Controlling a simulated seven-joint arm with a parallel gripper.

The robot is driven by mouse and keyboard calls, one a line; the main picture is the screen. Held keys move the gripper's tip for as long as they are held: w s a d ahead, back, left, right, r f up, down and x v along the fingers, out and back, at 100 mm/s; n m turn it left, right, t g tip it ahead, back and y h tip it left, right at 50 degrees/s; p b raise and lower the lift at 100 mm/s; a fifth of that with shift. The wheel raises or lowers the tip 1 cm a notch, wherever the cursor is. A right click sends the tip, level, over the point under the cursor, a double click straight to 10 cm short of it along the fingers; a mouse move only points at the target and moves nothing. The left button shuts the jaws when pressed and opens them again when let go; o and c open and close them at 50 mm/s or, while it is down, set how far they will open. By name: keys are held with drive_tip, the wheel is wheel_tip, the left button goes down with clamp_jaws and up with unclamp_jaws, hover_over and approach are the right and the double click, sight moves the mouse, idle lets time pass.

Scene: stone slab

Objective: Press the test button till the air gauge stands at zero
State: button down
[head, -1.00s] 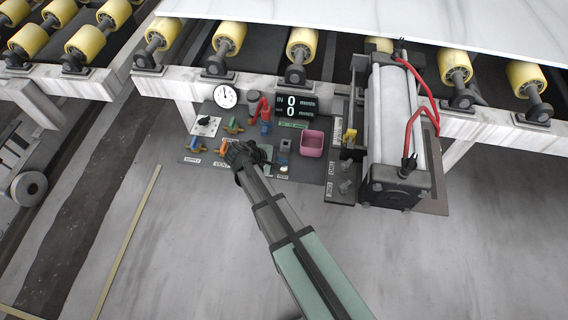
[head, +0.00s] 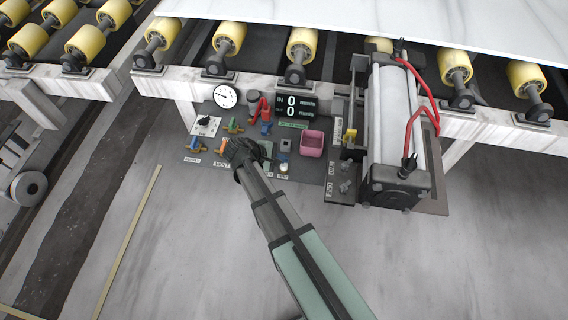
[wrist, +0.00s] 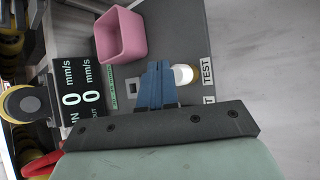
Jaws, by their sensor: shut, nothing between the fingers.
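The round white air gauge (head: 225,96) stands at the back left of the panel; its thin needle points to the left, and its figures are too small to read. The test button (head: 283,168) is a pale round knob at the panel's front edge, above the TEST label. In the wrist view, the test button (wrist: 183,74) sits just right of my gripper's blue fingertips (wrist: 158,72), beside its TEST label (wrist: 207,71). My gripper (head: 243,151) is shut and empty, over the panel left of the button. I cannot tell whether it touches anything.
A pink bin (head: 312,143) stands right of the button, with a black display (head: 295,106) reading 0 and 0 behind it. Coloured valve handles (head: 233,126) lie left. A large cylinder with red hoses (head: 392,125) stands right. The floor in front is clear.

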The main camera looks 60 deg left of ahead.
sight(282, 165)
drive_tip(key=shift+r, duration=2.5)
